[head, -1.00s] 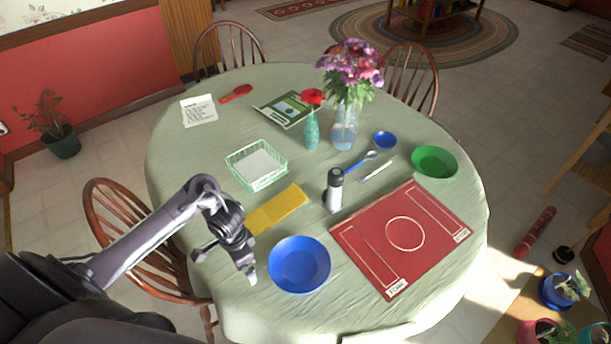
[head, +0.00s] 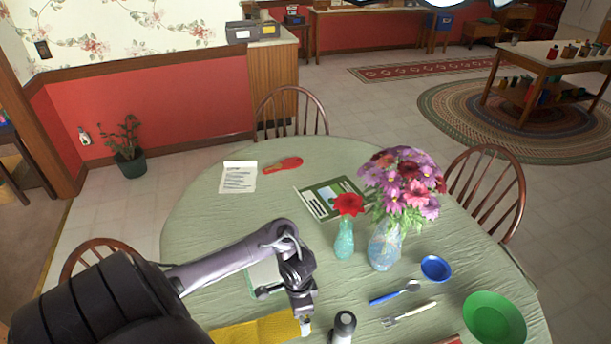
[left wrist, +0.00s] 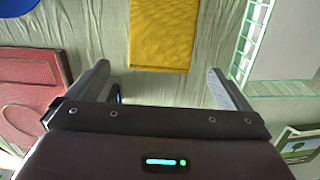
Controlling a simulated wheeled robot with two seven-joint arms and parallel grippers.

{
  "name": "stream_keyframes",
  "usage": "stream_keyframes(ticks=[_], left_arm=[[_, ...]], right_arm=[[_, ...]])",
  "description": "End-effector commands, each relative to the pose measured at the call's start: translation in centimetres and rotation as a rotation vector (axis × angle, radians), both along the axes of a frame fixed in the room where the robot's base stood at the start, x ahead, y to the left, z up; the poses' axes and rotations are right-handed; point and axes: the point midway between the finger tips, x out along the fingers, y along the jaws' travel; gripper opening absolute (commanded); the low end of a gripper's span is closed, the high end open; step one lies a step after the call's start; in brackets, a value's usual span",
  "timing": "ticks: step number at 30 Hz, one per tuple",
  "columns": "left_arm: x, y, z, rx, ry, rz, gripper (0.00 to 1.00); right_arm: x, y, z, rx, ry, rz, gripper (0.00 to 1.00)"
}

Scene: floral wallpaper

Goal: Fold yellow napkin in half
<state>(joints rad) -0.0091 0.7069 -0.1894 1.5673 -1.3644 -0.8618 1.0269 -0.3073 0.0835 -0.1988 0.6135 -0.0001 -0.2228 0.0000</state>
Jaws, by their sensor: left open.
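The yellow napkin (head: 252,332) lies flat on the green tablecloth at the bottom of the head view, cut off by the frame edge. In the left wrist view the napkin (left wrist: 163,35) is a narrow strip at the top centre. My left gripper (head: 286,308) is over the table beside the napkin's right end, with one finger in front of it. In the left wrist view my left gripper (left wrist: 158,78) is open and empty, its fingers apart on either side of the napkin's near end. My right gripper is not in view.
A mint basket (left wrist: 240,55) is close to the right finger; my arm mostly hides it in the head view. A black-topped bottle (head: 343,327) stands right of the gripper. A red placemat (left wrist: 28,88) and blue plate (left wrist: 16,8) lie left. Vases (head: 345,240) stand farther back.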

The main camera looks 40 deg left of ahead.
Motion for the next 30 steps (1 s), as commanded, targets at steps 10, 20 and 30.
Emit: stream_keyframes(ticks=[10, 20, 30], left_arm=[[0.0, 0.0, -5.2, 0.001, 0.001, 0.001, 1.00], [0.0, 0.1, -5.9, 0.002, -0.001, 0.000, 1.00], [0.0, 0.0, -5.9, 0.002, -0.001, 0.000, 0.70]], right_arm=[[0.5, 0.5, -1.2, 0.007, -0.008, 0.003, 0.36], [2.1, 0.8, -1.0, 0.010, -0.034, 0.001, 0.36], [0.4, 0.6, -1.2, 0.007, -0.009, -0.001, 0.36]])
